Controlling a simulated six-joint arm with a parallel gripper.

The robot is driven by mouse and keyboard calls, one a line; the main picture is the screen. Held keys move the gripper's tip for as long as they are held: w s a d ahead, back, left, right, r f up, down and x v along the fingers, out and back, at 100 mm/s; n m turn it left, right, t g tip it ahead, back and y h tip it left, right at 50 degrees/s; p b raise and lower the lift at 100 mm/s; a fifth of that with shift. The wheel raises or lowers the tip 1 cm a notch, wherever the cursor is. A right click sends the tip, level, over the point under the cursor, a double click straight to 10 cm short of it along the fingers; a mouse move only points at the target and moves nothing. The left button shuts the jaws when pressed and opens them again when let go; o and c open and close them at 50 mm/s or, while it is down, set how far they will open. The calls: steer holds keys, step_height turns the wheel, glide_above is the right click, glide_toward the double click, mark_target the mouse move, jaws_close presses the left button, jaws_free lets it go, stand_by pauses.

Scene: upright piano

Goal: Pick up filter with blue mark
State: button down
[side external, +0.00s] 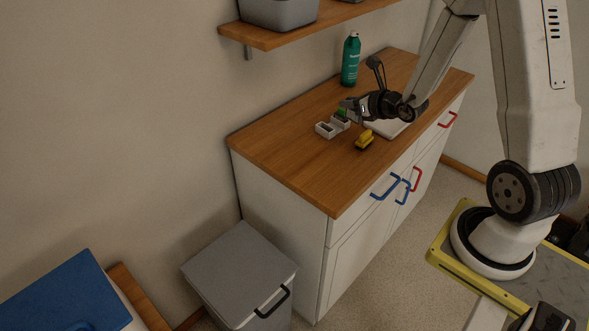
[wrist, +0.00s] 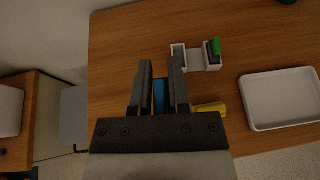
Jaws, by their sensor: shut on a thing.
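My gripper (wrist: 160,64) is shut on a narrow blue piece, the filter with blue mark (wrist: 159,96), which shows between its two fingers in the wrist view. The fingers and gripper body hide part of it. In the side view my gripper (side external: 352,106) is over the wooden counter, beside a small white holder (side external: 325,130), and the held filter is too small to make out. In the wrist view the holder (wrist: 196,67) is just right of the fingertips. A green-marked piece (wrist: 214,47) stands in its right end, and its left end looks empty.
A yellow object (side external: 365,140) lies on the counter (side external: 275,142) near the holder. A white tray (wrist: 252,96) is to the right in the wrist view. A green bottle (side external: 350,62) stands at the back, below a shelf (side external: 290,30). The counter's left part is clear.

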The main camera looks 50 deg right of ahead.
steer(key=shift+a+v, duration=0.2)
steer(key=shift+v, duration=0.85)
